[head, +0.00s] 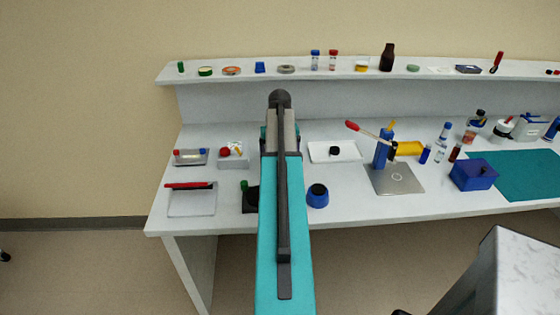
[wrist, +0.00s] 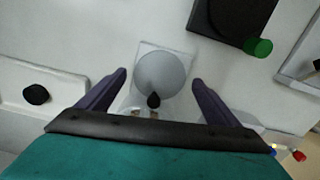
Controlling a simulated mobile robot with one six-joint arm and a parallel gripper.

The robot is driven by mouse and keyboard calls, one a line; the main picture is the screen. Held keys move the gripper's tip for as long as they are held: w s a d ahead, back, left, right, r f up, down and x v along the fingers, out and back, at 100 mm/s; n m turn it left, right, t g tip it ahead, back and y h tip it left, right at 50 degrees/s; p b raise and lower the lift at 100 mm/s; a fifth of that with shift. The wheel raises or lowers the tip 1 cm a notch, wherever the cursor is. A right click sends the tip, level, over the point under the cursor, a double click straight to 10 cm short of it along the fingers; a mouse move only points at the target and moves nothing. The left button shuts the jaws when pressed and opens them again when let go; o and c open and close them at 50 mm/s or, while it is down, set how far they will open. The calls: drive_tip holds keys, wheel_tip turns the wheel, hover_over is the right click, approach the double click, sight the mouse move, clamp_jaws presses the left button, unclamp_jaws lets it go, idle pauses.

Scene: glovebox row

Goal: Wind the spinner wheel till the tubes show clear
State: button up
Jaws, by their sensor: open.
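The spinner wheel is a grey disc (wrist: 168,72) with a small black knob (wrist: 153,100) near its lower rim in the wrist view. It sits on a pale square base. Two small pale tube-like ends (wrist: 139,112) show just below the knob, partly cut off by my gripper; how clear they are cannot be told. My gripper (wrist: 160,77) is open and empty, one dark finger on each side of the disc. Whether the fingers touch it cannot be told. In the head view my arm hides the spinner.
A black box with a green knob (wrist: 258,47) stands beyond the spinner in the wrist view. A white tray with a black knob (wrist: 37,95) lies left. In the head view, a blue round pot (head: 317,196) stands right of my arm, and a shelf (head: 220,76) runs behind.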

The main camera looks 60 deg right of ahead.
wheel_tip(320, 180, up, 14)
drive_tip(key=p, duration=0.8)
drive_tip(key=shift+f+p, duration=0.2)
drive_tip(key=shift+p, duration=0.1)
idle(0.6)
